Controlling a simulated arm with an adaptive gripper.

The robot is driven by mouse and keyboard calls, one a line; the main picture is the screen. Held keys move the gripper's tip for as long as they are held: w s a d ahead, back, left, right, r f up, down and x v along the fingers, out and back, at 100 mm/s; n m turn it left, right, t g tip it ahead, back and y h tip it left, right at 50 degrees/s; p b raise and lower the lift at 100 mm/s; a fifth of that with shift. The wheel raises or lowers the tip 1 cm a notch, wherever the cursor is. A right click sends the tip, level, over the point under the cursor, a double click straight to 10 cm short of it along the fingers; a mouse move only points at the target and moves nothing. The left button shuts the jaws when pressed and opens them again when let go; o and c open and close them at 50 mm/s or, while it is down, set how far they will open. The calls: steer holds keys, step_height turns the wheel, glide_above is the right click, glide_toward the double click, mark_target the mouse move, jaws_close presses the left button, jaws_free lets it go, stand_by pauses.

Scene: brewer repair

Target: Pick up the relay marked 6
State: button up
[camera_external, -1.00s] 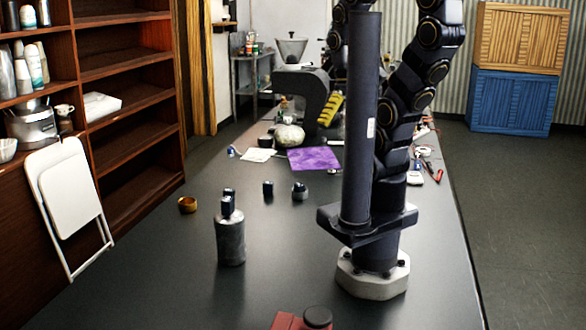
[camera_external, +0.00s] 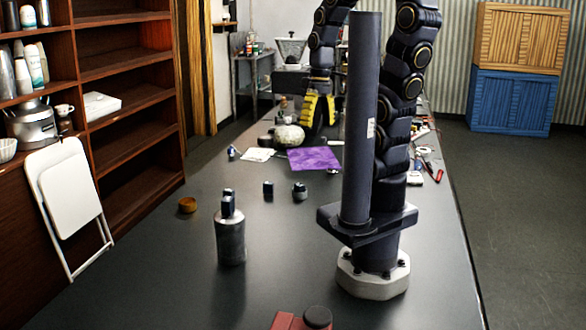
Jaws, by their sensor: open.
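Several small dark blocks that look like relays are on the table, but no number can be read on them. One block (camera_external: 268,188) stands alone mid-table. Another dark piece (camera_external: 300,191) sits just right of it, with a lighter rounded part. A small dark item (camera_external: 232,152) lies farther back. My gripper (camera_external: 318,127), with yellow and black fingers, points down over the far part of the table. It is open, and no held object shows.
A purple cloth (camera_external: 314,159), a white sheet (camera_external: 257,155) and a pale round lump (camera_external: 289,136) lie near my gripper. Red pliers (camera_external: 426,165) lie near the right edge. The left-front table is mostly clear.

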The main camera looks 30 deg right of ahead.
steer(key=w+a+f+n+t+y, duration=0.1)
steer(key=w+f+n, duration=0.1)
steer(key=w, duration=0.4)
steer(key=w+a+f+n+y, duration=0.1)
steer(key=w+f, duration=0.1)
steer(key=w, duration=0.4)
steer(key=n+t, duration=0.3)
steer(key=n, duration=0.1)
glide_toward(268, 182)
step_height(268, 182, down, 2)
steer(key=shift+a+x, duration=0.15)
steer(key=shift+x, duration=1.95)
steer(key=shift+a+x, duration=0.15)
steer(key=shift+x, duration=1.9)
steer(key=shift+r, duration=0.1)
jaws_close()
